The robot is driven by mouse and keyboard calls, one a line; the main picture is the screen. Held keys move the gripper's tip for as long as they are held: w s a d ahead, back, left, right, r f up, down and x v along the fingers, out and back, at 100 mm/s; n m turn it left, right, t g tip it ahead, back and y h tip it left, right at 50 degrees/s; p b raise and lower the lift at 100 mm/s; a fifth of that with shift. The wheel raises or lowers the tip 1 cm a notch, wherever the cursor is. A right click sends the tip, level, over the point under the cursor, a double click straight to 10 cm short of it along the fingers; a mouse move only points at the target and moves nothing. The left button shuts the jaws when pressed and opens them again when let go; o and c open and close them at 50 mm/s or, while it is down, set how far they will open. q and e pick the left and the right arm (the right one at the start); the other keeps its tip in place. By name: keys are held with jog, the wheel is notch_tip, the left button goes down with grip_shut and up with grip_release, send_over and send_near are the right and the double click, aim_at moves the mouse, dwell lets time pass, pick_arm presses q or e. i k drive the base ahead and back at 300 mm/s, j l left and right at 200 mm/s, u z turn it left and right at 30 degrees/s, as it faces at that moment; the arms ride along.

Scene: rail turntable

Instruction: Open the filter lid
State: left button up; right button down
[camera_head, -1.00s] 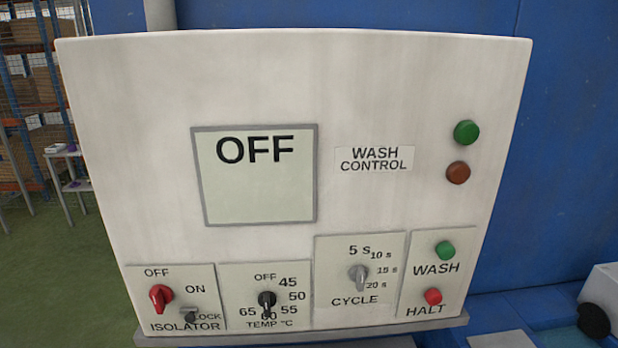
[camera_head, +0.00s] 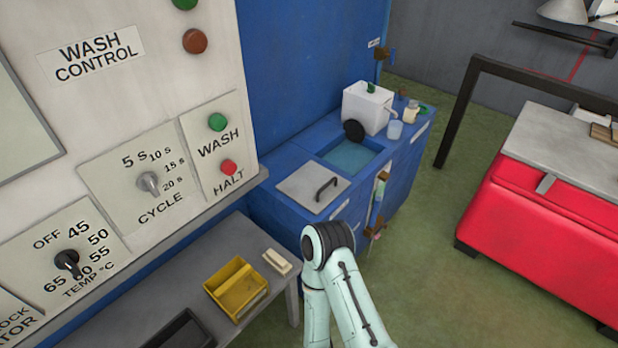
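A flat grey lid (camera_head: 300,190) with a black bar handle (camera_head: 327,188) lies on top of the blue cabinet, in the middle of the view. It lies flat; I take it for the filter lid, though no label on it can be read. A pale green and black arm link of mine rises from the bottom edge in front of the cabinet. Neither of my grippers is in view.
Beside the lid is an open basin (camera_head: 352,157) of bluish liquid. A white box (camera_head: 367,106) and small containers stand behind it. The wash control panel (camera_head: 110,120) fills the left. A yellow tray (camera_head: 236,290) sits on a low bench.

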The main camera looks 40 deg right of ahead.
aim_at(313, 187)
jog(key=z, duration=1.55)
jog(key=u, duration=0.4)
jog(key=l+u, duration=0.15)
jog(key=u, duration=0.25)
jog(key=l+u, duration=0.1)
jog(key=u, duration=0.3)
jog(key=l+u, duration=0.8)
jog(key=l, duration=0.2)
jog(key=k, duration=0.05)
